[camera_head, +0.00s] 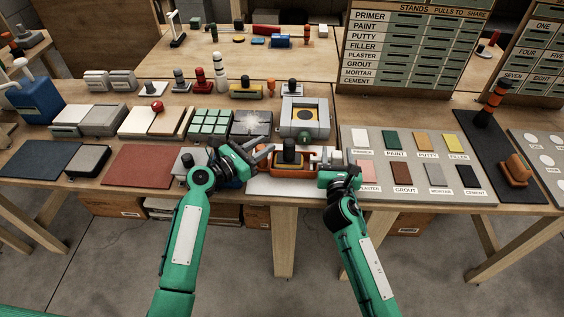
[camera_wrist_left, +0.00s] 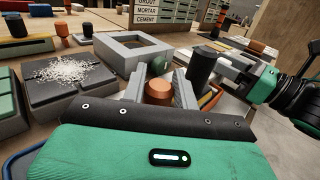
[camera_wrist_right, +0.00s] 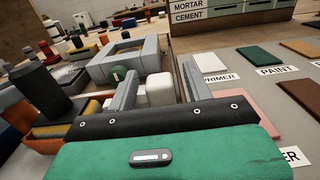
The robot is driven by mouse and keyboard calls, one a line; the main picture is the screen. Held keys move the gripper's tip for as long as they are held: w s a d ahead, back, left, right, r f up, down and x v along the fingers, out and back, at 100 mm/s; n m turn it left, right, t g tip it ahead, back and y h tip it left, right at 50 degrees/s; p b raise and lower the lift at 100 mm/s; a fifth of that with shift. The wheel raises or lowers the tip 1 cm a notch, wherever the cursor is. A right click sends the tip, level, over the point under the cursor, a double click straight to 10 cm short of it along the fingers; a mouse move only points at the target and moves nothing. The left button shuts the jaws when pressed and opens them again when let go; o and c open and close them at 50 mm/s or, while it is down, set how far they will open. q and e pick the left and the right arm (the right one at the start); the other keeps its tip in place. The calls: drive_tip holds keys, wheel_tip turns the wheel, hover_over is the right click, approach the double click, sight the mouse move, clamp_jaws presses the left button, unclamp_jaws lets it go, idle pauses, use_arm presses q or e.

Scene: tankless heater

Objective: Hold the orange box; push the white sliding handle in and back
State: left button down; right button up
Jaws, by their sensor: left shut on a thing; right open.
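The orange box (camera_head: 292,172) with a black knob (camera_head: 290,151) on top sits near the table's front edge, between my two grippers. My left gripper (camera_head: 266,157) is at its left end, shut on it; a round orange-brown part (camera_wrist_left: 158,91) shows between the fingers in the left wrist view. The white sliding handle (camera_head: 328,153) is at the box's right end. My right gripper (camera_head: 322,161) is open there. In the right wrist view the white handle (camera_wrist_right: 160,88) shows between the spread fingers; contact cannot be told.
A grey square frame (camera_head: 305,112) stands just behind the box. A grey board (camera_head: 372,190) with labelled colour tiles lies to the right. Green tiles (camera_head: 211,125) and a grey block with white grains (camera_head: 252,124) lie to the left.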

drive_tip(key=shift+w, duration=0.95)
clamp_jaws()
drive_tip(key=shift+a, duration=1.05)
drive_tip(key=shift+s, duration=0.1)
